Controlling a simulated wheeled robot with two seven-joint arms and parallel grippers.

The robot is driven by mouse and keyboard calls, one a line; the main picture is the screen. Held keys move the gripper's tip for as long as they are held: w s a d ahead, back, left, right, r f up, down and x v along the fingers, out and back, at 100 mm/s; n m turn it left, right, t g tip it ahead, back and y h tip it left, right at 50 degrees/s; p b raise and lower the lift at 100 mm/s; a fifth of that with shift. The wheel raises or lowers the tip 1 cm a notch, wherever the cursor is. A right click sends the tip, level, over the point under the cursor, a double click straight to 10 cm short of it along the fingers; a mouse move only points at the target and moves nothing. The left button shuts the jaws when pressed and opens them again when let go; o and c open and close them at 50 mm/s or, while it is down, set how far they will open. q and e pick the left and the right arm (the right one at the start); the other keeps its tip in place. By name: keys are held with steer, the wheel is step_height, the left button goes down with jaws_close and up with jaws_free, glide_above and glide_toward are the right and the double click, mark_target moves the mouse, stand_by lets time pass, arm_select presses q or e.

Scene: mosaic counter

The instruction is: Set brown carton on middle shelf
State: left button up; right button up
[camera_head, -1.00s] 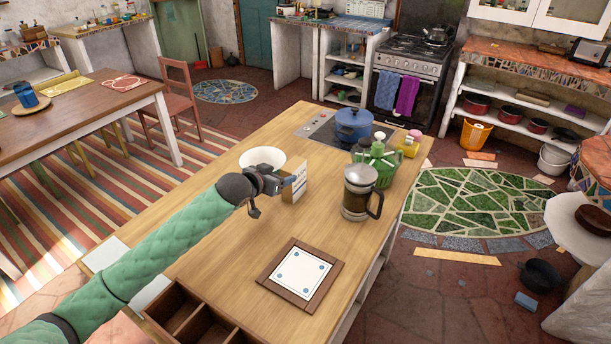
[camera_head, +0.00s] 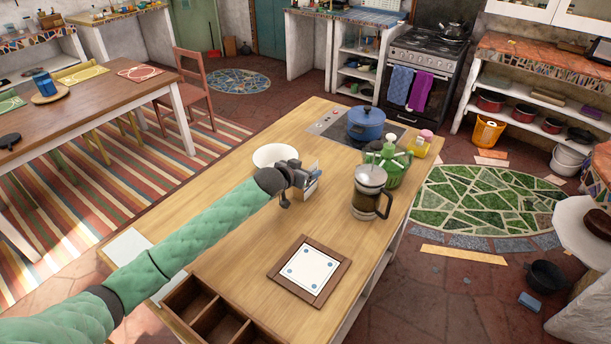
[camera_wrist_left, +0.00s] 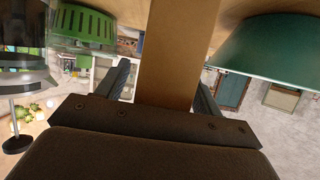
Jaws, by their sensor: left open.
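The brown carton (camera_head: 311,188) stands on the wooden counter between the bowl and the coffee press, partly hidden by my left gripper (camera_head: 308,171). In the left wrist view the carton (camera_wrist_left: 178,55) shows as a tan upright face between the two fingers of the left gripper (camera_wrist_left: 163,85). The fingers are apart, one on each side of it; I cannot tell whether either touches it. My right gripper is not in view. Shelves with pots (camera_head: 536,97) stand under the tiled counter at right, and another shelf unit (camera_head: 358,73) stands beside the stove; I cannot tell which holds the middle shelf.
A white bowl (camera_head: 274,156) is close behind the gripper. A coffee press (camera_head: 368,194), a green container (camera_head: 396,168) and a blue pot (camera_head: 366,124) stand to the right. A framed tile (camera_head: 309,269) and a divided wooden box (camera_head: 216,318) are nearer. Counter between them is clear.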

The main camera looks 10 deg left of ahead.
arm_select(q)
steer(key=shift+c, duration=0.3)
steer(key=c, duration=1.1)
steer(key=shift+c, duration=1.3)
steer(key=shift+r, duration=0.1)
